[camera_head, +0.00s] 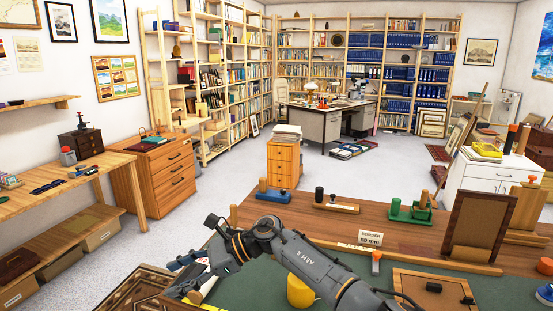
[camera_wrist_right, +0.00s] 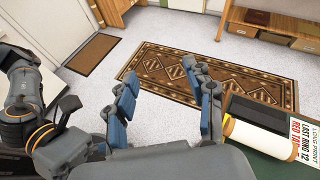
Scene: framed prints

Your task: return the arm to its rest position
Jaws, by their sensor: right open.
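My right arm comes in from the lower right in the head view, over the green-topped front workbench (camera_head: 255,285). Its right gripper (camera_head: 180,278) hangs at the bench's left end, above the floor and a patterned rug (camera_head: 140,288). In the right wrist view the blue-padded fingers of the gripper (camera_wrist_right: 160,72) stand wide apart with nothing between them. Beyond them lies the brown patterned rug (camera_wrist_right: 200,75) on the pale floor. My left gripper is not in view.
A yellow cylinder (camera_head: 300,292) stands on the bench, close to my arm. A small dark frame (camera_head: 480,228) stands at the right, near a wooden board (camera_head: 432,286). A labelled card (camera_wrist_right: 290,135) lies at the wrist view's right edge. The floor at left is open.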

